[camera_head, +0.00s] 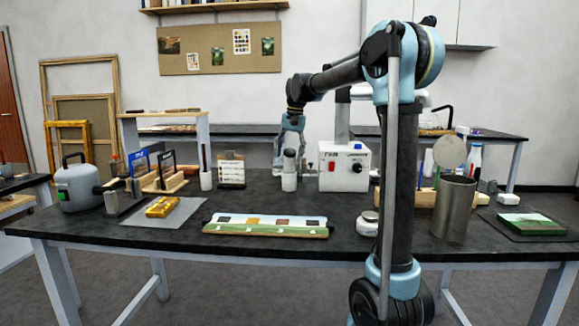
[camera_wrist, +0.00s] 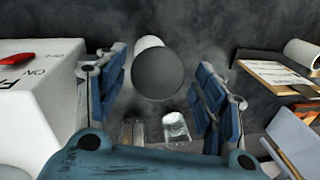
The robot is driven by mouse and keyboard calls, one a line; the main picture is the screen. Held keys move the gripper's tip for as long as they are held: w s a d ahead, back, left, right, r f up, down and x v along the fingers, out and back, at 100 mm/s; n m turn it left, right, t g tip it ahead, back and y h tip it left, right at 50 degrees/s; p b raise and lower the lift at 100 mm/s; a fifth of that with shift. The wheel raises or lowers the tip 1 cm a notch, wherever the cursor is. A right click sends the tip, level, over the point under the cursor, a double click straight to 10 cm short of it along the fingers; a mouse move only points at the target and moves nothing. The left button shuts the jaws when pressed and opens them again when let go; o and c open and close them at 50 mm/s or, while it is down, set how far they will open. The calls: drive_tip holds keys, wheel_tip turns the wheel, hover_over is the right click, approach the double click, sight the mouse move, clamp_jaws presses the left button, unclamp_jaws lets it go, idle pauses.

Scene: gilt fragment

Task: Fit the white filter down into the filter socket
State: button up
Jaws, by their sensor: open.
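My gripper (camera_head: 291,148) points down over the back middle of the table, left of a white box. In the wrist view its two blue fingers (camera_wrist: 161,88) are apart. A cylinder with a dark grey round face and a white side (camera_wrist: 150,43) shows between and beyond them; I cannot tell whether they touch it. In the head view a white cylinder (camera_head: 289,183) with a grey part (camera_head: 290,160) above it stands under the gripper. I cannot tell for sure which part is the filter, and I cannot make out the filter socket.
The white box (camera_head: 329,180) with a red button stands close to the gripper's right. A card stand (camera_head: 231,172) and a white cup (camera_head: 206,180) are to its left. A painted strip (camera_head: 266,225) lies in front. A metal canister (camera_head: 455,208) stands at the right.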

sight(288, 171)
drive_tip(key=shift+s+a+f, duration=0.1)
drive_tip(key=shift+f, duration=1.15)
drive_tip(key=shift+s+a+f, duration=0.1)
drive_tip(key=shift+f, duration=1.15)
drive_tip(key=c, duration=1.3)
drive_tip(key=shift+o, duration=0.2)
drive_tip(key=shift+r, duration=0.15)
wheel_tip(288, 171, up, 10)
drive_tip(key=shift+f, duration=0.1)
